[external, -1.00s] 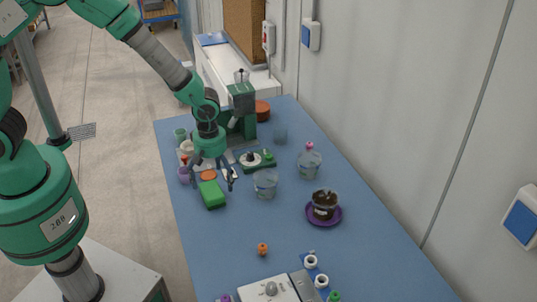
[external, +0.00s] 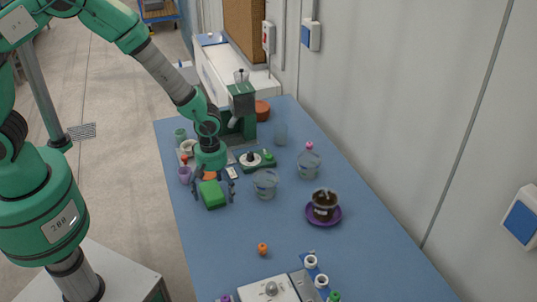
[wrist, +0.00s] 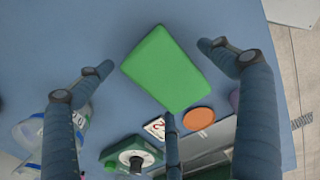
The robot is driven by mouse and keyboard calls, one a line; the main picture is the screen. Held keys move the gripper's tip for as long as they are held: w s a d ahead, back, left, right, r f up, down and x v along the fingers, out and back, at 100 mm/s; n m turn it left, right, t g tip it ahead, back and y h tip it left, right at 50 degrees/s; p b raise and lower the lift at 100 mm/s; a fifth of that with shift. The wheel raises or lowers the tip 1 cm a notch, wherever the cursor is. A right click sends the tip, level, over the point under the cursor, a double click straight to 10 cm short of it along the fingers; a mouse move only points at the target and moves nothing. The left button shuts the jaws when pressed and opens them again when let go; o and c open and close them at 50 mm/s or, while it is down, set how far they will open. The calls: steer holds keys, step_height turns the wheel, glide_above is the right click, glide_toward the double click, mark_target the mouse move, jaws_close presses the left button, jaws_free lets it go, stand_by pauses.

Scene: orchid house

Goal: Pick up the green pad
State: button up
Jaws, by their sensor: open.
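The green pad (external: 212,195) is a bright green block lying on the blue table near its left edge. In the wrist view the pad (wrist: 166,69) lies turned at an angle between my finger tips. My gripper (external: 214,187) is open and empty, just above the pad, with a finger on either side. In the wrist view my gripper (wrist: 155,58) shows gaps between both fingers and the pad, the right finger being closer. It is not touching the pad as far as I can see.
An orange disc (wrist: 198,118) and a white number card (wrist: 155,127) lie close to the pad. A clear cup (external: 265,184) stands to its right, and a purple cup (external: 185,175) to its left. The blue table (external: 222,240) in front of the pad is clear.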

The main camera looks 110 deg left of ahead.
mark_target(215, 188)
steer(key=c, duration=1.2)
steer(key=shift+c, duration=0.2)
steer(key=shift+r, duration=0.15)
steer(key=shift+r, duration=0.5)
step_height(215, 188, up, 2)
steer(key=shift+r+p, duration=0.15)
steer(key=shift+p, duration=0.2)
steer(key=s+d+r+p, duration=0.1)
steer(key=s+d, duration=0.8)
steer(key=s, duration=0.4)
steer(key=shift+s+r, duration=0.15)
steer(key=shift+r, duration=0.05)
steer(key=shift+a, duration=0.1)
